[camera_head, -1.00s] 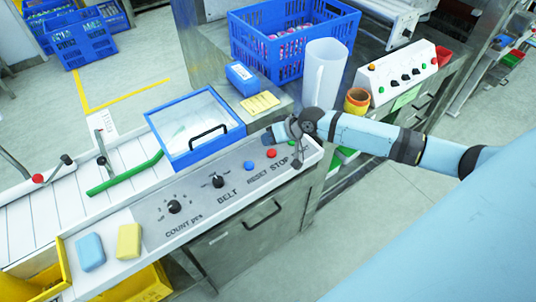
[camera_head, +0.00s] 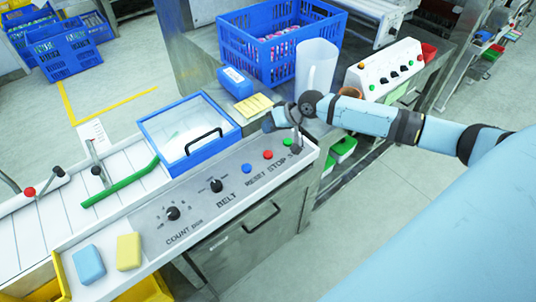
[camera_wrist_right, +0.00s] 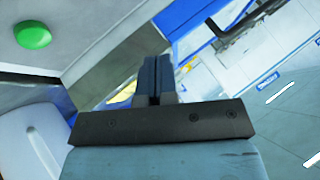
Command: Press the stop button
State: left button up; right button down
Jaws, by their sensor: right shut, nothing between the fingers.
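The red button (camera_head: 268,154) sits on the sloped light panel (camera_head: 150,226) above the printed word STOP, between a blue button (camera_head: 247,168) and a green button (camera_head: 287,141). My right gripper (camera_head: 269,126) is above the far right end of the panel, beyond the red button and apart from it. In the right wrist view its fingers (camera_wrist_right: 154,67) are shut with nothing between them. The green button (camera_wrist_right: 32,31) shows at upper left there; the red one is not seen in that view. My left gripper is not in view.
A blue-framed clear lid (camera_head: 190,133) with a black handle stands left of the buttons. Behind are a blue crate (camera_head: 250,52), a clear jug (camera_head: 315,68) and a second control box (camera_head: 390,70). Black knobs (camera_head: 172,213) and two sponges (camera_head: 128,251) are nearer on the panel.

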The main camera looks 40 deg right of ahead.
jog(key=b, duration=0.6)
send_over(269, 152)
notch_tip(269, 152, down, 6)
jog(key=shift+f, duration=1.1)
dwell(0.7)
jog(key=shift+f, duration=0.4)
